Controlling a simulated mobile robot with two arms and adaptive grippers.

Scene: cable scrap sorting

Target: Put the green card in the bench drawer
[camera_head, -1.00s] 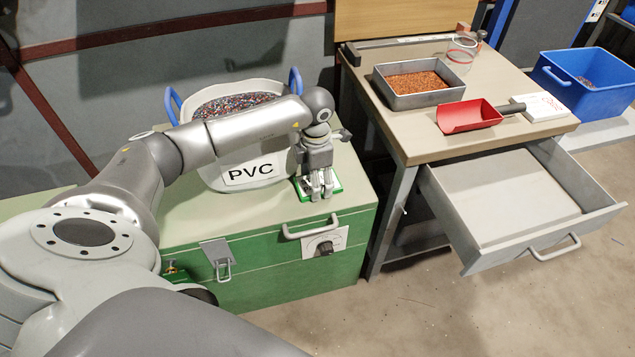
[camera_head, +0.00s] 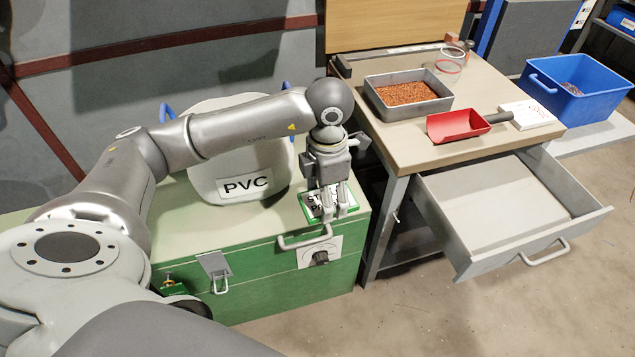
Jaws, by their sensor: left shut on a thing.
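The green card (camera_head: 311,208), with a white face and black print, is at the right end of the green chest's top. My left gripper (camera_head: 334,213) is shut on it from above, and the fingers hide part of it. I cannot tell for sure whether the card is clear of the lid. The bench drawer (camera_head: 490,210) is pulled out to the right of the chest, and its visible inside is empty. My right gripper is not in view.
A white PVC tub (camera_head: 210,185) stands on the green chest (camera_head: 265,270) behind my left arm. The workbench (camera_head: 420,150) holds a metal tray of granules (camera_head: 440,105), a red scoop (camera_head: 455,125) and a white booklet (camera_head: 530,113). A blue crate (camera_head: 560,100) stands further right.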

